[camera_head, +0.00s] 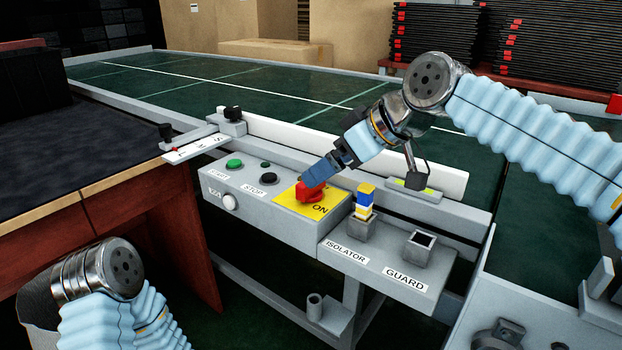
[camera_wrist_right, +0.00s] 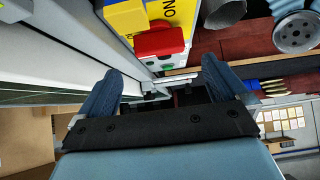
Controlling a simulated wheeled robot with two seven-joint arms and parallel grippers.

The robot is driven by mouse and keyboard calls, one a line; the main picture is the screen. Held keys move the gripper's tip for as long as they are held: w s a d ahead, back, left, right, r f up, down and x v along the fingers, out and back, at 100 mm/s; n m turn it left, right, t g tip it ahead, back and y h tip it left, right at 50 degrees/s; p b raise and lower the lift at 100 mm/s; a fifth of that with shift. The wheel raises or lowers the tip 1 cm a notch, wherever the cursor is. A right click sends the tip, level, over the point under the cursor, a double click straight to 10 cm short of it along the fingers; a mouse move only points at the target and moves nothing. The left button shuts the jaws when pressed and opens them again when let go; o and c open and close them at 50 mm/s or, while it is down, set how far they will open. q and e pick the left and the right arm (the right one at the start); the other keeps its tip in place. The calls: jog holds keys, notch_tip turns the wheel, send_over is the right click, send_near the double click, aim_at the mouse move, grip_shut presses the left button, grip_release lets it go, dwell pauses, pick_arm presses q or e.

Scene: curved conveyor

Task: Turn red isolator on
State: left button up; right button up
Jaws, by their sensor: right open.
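The red isolator (camera_head: 308,193) is a red rotary knob on a yellow plate (camera_head: 330,197) marked ON, on the grey control box. My right gripper (camera_head: 314,176) reaches down from the upper right, its dark blue fingers at the knob and partly covering it. In the right wrist view the red isolator (camera_wrist_right: 160,40) shows above the gap between the open fingers (camera_wrist_right: 162,72), with nothing held. I cannot tell whether a finger touches the knob. My left arm shows at the lower left, but its gripper is out of view.
A green button (camera_head: 234,163) and a black button (camera_head: 268,178) stand left of the isolator. A blue, yellow and white key-like piece (camera_head: 365,200) sits in the ISOLATOR socket, beside the open GUARD socket (camera_head: 420,247). The green conveyor (camera_head: 210,85) and its rail run behind.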

jog(key=x, duration=0.7)
jog(key=shift+c, duration=0.3)
jog(key=c, duration=0.9)
